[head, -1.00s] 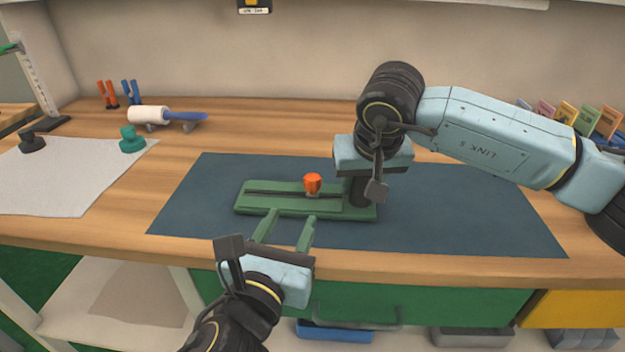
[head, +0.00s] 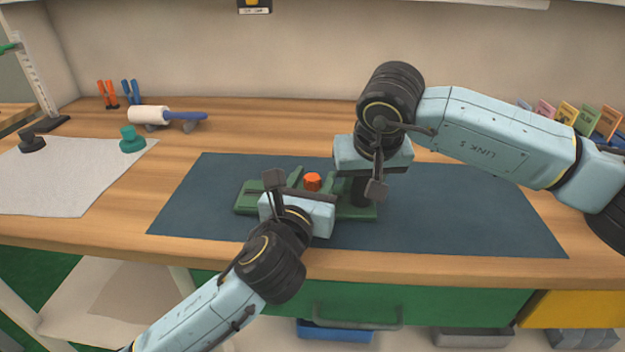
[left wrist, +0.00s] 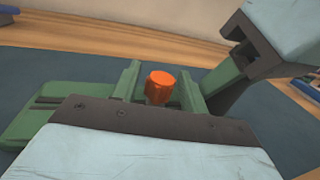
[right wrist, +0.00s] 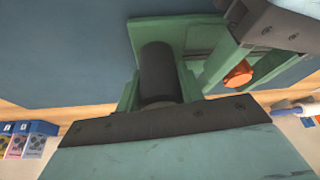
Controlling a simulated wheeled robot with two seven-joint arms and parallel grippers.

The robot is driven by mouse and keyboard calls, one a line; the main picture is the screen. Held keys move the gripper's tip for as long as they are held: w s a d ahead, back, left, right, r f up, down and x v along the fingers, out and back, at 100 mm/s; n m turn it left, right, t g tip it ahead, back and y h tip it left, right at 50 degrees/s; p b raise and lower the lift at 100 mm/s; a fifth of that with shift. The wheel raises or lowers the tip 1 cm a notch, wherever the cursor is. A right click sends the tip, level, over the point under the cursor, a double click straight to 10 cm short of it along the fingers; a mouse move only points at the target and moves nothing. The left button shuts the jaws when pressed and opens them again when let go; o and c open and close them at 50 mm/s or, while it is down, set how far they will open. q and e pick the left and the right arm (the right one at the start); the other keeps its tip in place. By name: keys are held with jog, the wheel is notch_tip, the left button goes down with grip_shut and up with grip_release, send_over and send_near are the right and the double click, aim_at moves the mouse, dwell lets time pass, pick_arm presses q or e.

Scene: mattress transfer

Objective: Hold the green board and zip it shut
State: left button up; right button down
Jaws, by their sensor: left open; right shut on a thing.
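The green board (head: 246,203) lies on the dark blue mat, with a dark groove along it. An orange knob (head: 312,182) stands up from the board; it also shows in the left wrist view (left wrist: 160,87). My left gripper (left wrist: 159,71) is open, one green finger on each side of the knob, with gaps showing. In the head view its body hides the board's near middle. A black upright post (right wrist: 160,70) stands at the board's right end. My right gripper (right wrist: 158,88) is shut on this post, fingers on both sides. The board shows beyond it (right wrist: 170,29).
The dark blue mat (head: 460,215) is clear right of the board. A grey sheet (head: 60,185) with a black knob (head: 32,141) and a teal knob (head: 131,139) lies at left. A white roller (head: 149,115) rests behind. My two grippers are close together.

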aim_at(250, 194)
jog(key=shift+r, duration=0.1)
pick_arm(q)
grip_shut()
jog(key=a, duration=1.1)
jog(key=shift+a, duration=0.3)
grip_release()
jog(key=s, duration=0.4)
jog(key=s+a, duration=0.1)
jog(key=s, duration=0.3)
jog(key=s+a, duration=0.1)
jog(key=s, duration=0.2)
jog(key=shift+s+a, duration=0.1)
jog(key=shift+s, duration=0.3)
